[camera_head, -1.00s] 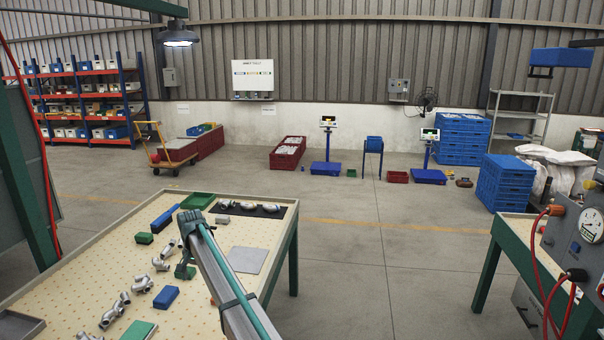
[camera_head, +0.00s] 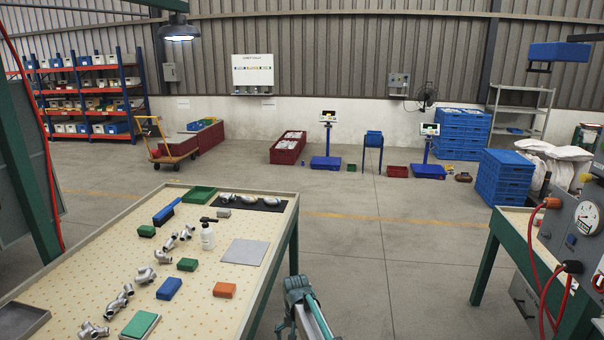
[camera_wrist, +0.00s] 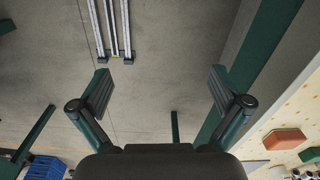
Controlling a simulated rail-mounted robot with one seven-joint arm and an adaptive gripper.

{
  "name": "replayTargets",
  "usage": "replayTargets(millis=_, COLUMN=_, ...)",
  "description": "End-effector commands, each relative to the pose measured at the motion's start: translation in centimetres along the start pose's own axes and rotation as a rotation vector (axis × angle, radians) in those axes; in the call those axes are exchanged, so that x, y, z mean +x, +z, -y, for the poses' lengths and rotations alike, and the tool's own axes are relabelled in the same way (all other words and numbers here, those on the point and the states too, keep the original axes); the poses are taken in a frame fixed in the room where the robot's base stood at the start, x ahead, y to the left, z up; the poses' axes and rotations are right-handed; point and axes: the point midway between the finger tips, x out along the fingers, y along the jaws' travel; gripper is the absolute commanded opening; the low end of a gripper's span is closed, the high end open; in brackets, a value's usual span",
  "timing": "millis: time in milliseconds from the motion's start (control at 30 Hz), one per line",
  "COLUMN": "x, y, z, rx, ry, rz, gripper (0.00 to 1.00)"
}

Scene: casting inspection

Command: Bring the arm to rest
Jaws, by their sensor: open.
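My gripper (camera_wrist: 162,92) is open in the wrist view, with its two fingers wide apart and only grey floor between them. In the head view my arm shows at the bottom middle, with its end (camera_head: 300,300) off the right side of the workbench (camera_head: 205,270), over the floor. My gripper is clear of the bench and touches nothing that I can see. In the wrist view, the green bench frame and the pegboard top (camera_wrist: 295,115) lie to the right of my gripper.
A second bench with a gauge panel (camera_head: 580,226) stands at right. The floor between the benches is clear.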

Motion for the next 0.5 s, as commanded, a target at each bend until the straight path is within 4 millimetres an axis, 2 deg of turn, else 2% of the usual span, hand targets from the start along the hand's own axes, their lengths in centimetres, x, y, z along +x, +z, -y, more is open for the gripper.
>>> replayTargets(millis=33, x=1.1, y=3.2, z=-3.6, rx=0.001, ry=0.001, rz=0.003, gripper=1.0)
replayTargets(millis=100, x=2.4, y=6.0, z=-7.2, rx=-0.007, ry=0.001, rz=0.002, gripper=1.0)
replayTargets(millis=200, x=3.9, y=9.9, z=-11.5, rx=-0.02, ry=0.001, rz=0.002, gripper=1.0)
replayTargets(millis=300, x=4.9, y=13.5, z=-14.8, rx=-0.031, ry=0.0, rz=0.001, gripper=1.0)
replayTargets(millis=500, x=6.0, y=20.4, z=-19.9, rx=-0.051, ry=0.0, rz=0.0, gripper=1.0)
